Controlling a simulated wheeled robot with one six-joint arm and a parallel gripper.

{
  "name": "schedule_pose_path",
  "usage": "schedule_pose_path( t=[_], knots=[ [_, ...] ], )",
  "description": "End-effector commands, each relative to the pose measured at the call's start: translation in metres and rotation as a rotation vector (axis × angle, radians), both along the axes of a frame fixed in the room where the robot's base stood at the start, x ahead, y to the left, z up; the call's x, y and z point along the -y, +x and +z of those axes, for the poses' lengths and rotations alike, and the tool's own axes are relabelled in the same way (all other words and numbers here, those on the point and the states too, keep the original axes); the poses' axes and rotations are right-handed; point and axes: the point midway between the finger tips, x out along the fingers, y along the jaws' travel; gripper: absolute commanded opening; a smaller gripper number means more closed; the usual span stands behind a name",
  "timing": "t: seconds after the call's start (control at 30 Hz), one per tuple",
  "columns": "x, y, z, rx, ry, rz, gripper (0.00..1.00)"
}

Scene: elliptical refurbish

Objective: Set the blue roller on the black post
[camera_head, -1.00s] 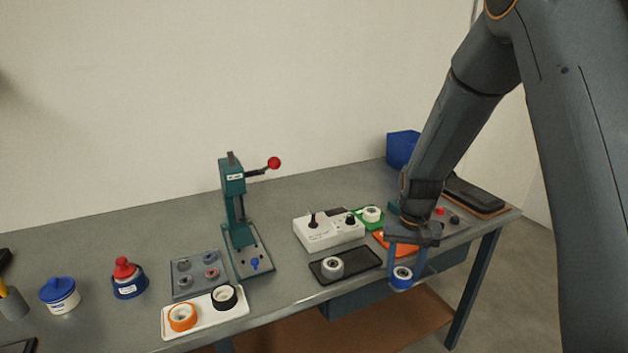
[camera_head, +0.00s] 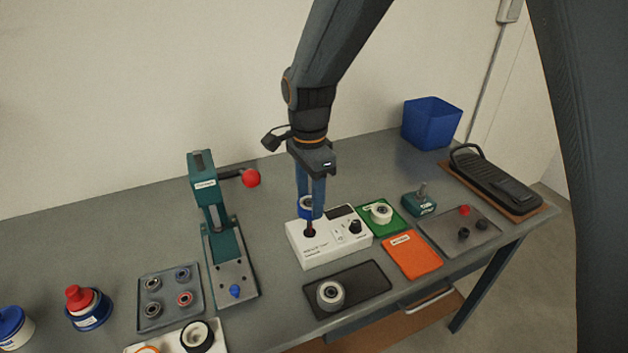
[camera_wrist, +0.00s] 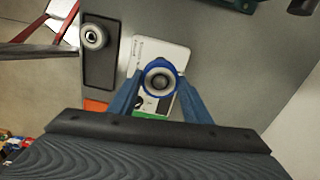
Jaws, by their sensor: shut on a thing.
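My gripper (camera_head: 311,213) is shut on the blue roller (camera_head: 307,206), a blue ring with a pale inner hub. In the wrist view the roller (camera_wrist: 148,77) sits between the two fingertips, its bore facing the camera. The roller is above the left part of a white control box (camera_head: 318,255). A dark upright post (camera_head: 309,231) stands on that box just below the roller. Whether the post's tip enters the bore cannot be told. A separate black knob (camera_head: 355,227) stands farther right on the box.
A teal press (camera_head: 228,242) with a red-knobbed lever (camera_head: 251,178) stands left of the box. A black tray (camera_head: 362,283) with a grey-white roller (camera_head: 330,294) lies in front. A green mat (camera_head: 396,226) and an orange mat (camera_head: 420,262) lie to the right.

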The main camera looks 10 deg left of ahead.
Motion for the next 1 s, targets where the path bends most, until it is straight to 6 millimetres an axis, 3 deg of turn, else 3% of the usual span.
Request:
schedule_pose_path(
  t=[0.27,0.7,1.0],
  knots=[
    [0.002,0.001,-0.012,-0.001,-0.001,-0.016,0.20],
    [0.001,0.001,-0.053,-0.001,-0.001,-0.013,0.20],
    [0.001,0.000,-0.058,0.000,0.000,-0.012,0.20]
  ],
)
